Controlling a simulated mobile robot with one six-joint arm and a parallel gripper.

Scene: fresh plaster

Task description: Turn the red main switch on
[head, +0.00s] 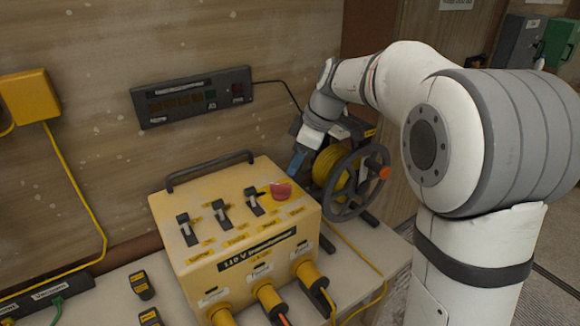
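A yellow power box (240,235) stands on the bench. On its sloping top, at the right end, is a round red switch or knob (281,190); its marking is too small to read. Three black toggle switches (221,212) sit in a row to its left. My gripper (296,166) is just above and behind the red knob, pointing down, with a small gap seeming to lie between them. Only a blue-grey part of the gripper shows, edge-on, so its opening cannot be made out.
A black handle (210,170) rises along the box's back edge. A cable reel (350,180) with a dark wheel stands close on the right. Yellow plugs (268,298) stick out of the box's front. A dark panel (192,97) is on the wall. Small yellow-black items (141,285) lie at left.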

